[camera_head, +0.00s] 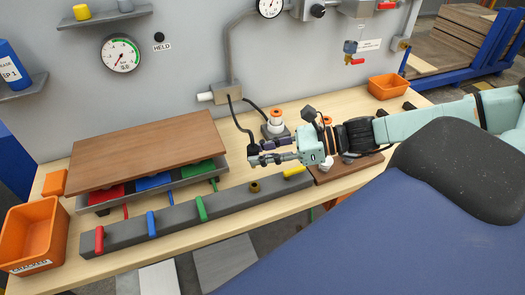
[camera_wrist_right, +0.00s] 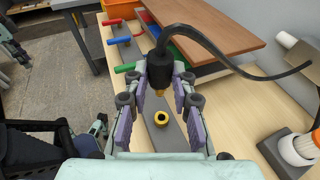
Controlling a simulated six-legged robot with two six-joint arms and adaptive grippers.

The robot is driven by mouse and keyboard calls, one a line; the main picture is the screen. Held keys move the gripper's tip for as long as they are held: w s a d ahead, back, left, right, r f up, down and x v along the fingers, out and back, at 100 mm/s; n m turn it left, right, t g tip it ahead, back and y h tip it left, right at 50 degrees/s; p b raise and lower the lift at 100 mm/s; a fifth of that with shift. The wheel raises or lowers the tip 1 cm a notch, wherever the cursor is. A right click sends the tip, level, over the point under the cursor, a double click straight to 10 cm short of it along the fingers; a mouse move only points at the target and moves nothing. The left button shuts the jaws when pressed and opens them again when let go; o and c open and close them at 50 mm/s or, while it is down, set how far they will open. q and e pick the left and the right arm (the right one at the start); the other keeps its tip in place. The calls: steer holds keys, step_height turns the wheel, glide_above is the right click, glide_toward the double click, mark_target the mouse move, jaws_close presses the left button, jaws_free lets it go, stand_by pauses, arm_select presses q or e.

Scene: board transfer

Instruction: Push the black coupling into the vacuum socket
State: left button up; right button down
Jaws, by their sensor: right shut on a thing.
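The black coupling (camera_wrist_right: 160,70) hangs from a black hose, with a brass tip at its lower end. My right gripper (camera_wrist_right: 160,88) is shut on it, one finger on each side; in the head view the gripper (camera_head: 258,155) holds it above the grey bar. The brass ring of the vacuum socket (camera_head: 254,187) sits on top of the bar (camera_head: 228,205); it also shows in the right wrist view (camera_wrist_right: 161,118). The coupling's tip is apart from the socket, above it. In the head view the fingers partly hide the coupling.
Red (camera_head: 99,240), blue (camera_head: 151,224) and green (camera_head: 201,208) handles stand along the bar. A brown board (camera_head: 145,150) lies over a tray behind it. A white-and-orange item (camera_head: 276,122) stands behind my gripper. An orange bin (camera_head: 35,235) is at left.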

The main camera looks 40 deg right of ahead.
steer(key=shift+g, duration=0.3)
step_height(320, 180, down, 5)
steer(key=b, duration=0.5)
steer(key=shift+d+r, duration=0.1)
steer(key=shift+r, duration=0.1)
steer(key=shift+w+d+f+b, duration=0.1)
steer(key=shift+w+f+b, duration=0.4)
steer(key=shift+f, duration=0.3)
steer(key=shift+d+f, duration=0.1)
steer(key=shift+f, duration=0.1)
steer(key=shift+s+r, duration=0.15)
steer(key=shift+s, duration=0.15)
steer(key=shift+s+r, duration=0.1)
steer(key=shift+r, duration=0.05)
steer(key=shift+w, duration=0.3)
steer(key=shift+f, duration=0.2)
steer(key=shift+s+d, duration=0.1)
steer(key=shift+s, duration=0.05)
steer(key=shift+s+r, duration=0.15)
steer(key=shift+w, duration=0.35)
arm_select(q)
step_height(320, 180, down, 7)
steer(key=shift+w+d+r, duration=0.15)
steer(key=shift+w, duration=0.1)
arm_select(e)
steer(key=shift+s, duration=0.1)
